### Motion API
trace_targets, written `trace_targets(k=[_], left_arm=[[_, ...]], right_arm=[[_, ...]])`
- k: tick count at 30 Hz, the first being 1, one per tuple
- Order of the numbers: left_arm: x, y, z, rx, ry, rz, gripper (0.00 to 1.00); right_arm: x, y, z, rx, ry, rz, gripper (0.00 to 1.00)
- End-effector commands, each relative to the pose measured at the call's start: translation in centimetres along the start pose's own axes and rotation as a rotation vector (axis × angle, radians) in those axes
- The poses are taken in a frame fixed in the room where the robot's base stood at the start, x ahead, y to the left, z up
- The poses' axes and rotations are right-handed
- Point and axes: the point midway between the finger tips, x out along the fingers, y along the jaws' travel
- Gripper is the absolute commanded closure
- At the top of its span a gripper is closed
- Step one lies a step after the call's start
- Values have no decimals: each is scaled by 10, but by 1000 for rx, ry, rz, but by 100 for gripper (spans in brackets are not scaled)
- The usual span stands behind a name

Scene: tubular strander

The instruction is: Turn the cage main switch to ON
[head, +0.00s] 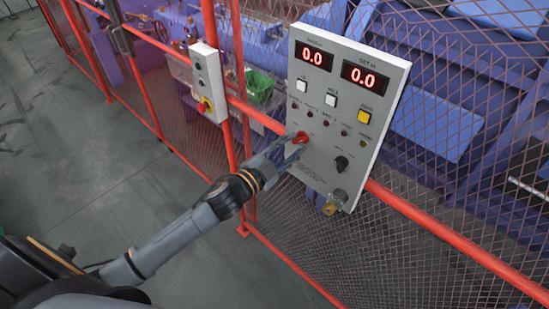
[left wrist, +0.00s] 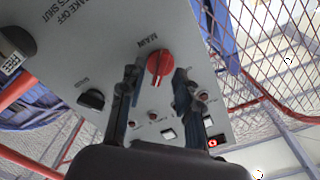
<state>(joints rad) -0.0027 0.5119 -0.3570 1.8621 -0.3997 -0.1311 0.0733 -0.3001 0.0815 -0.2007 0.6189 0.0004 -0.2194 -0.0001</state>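The cage main switch (head: 300,137) is a red rotary knob on the left side of a light grey control panel (head: 318,172). In the left wrist view, the red knob (left wrist: 159,65) sits beside an upside-down "MAIN" label. My left gripper (head: 291,152) reaches the panel at the knob and hides part of it. In the left wrist view, the left gripper (left wrist: 156,82) is open, with one dark finger on each side of the knob. Gaps show between fingers and knob; I cannot tell the knob's setting. My right gripper is not in view.
The panel also has two red displays reading 0.0, several buttons and lamps, a black knob (head: 341,163) and a lower switch (head: 337,199). Orange rails and mesh fence stand behind it. A smaller switch box (head: 209,78) hangs to the left. Grey floor is clear at left.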

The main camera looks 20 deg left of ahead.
Motion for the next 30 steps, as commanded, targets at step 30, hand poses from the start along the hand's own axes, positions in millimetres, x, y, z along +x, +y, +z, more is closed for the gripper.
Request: trace_targets(k=[30], left_arm=[[-106, -1, 0, 2, 1, -1, 67]], right_arm=[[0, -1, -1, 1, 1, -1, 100]])
